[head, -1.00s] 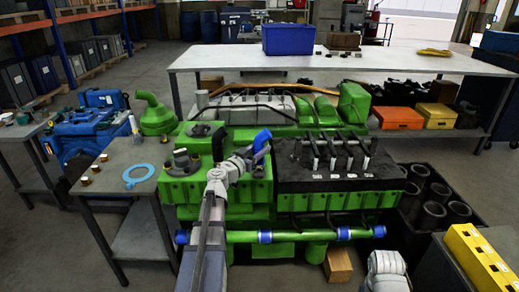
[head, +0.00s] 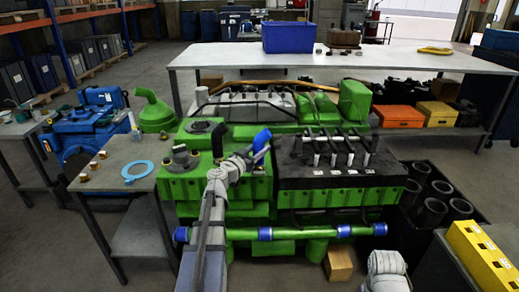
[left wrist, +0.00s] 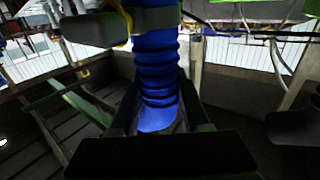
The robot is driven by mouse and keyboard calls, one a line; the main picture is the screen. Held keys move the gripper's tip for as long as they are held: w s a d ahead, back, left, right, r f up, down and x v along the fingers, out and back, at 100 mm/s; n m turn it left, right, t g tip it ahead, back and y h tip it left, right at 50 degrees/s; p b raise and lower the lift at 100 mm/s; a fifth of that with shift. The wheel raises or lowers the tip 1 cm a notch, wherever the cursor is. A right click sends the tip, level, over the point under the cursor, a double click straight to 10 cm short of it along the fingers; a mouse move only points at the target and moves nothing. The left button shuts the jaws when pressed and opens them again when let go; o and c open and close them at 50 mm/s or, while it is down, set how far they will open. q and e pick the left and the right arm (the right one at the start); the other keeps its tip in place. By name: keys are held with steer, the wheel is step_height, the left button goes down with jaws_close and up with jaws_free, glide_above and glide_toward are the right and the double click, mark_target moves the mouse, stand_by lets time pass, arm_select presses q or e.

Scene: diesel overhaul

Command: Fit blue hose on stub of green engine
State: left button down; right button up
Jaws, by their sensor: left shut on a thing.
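The blue hose (head: 262,140) is a short ribbed tube. My left gripper (head: 247,158) is shut on it and holds it above the middle of the green engine (head: 255,188), tilted in the head view. In the left wrist view the hose (left wrist: 158,70) stands between the two fingers (left wrist: 160,118), its lower end near the dark finger bases. A grey upright pipe end (head: 202,96) stands at the engine's back left, apart from the hose. I cannot tell whether it is the stub.
A side table (head: 112,180) with a light-blue ring (head: 137,171) and small brass parts stands at the left. A long bench (head: 220,62) with a blue bin (head: 288,38) is behind the engine. A dark crate of cylinders (head: 440,190) is at the right.

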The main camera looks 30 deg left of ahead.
stand_by(0.4)
arm_select(q)
steer(key=shift+c, duration=1.5)
jaws_free()
steer(key=shift+s+a, duration=0.15)
steer(key=shift+s, duration=1.85)
steer(key=shift+s+a, duration=0.15)
steer(key=shift+s, duration=1.8)
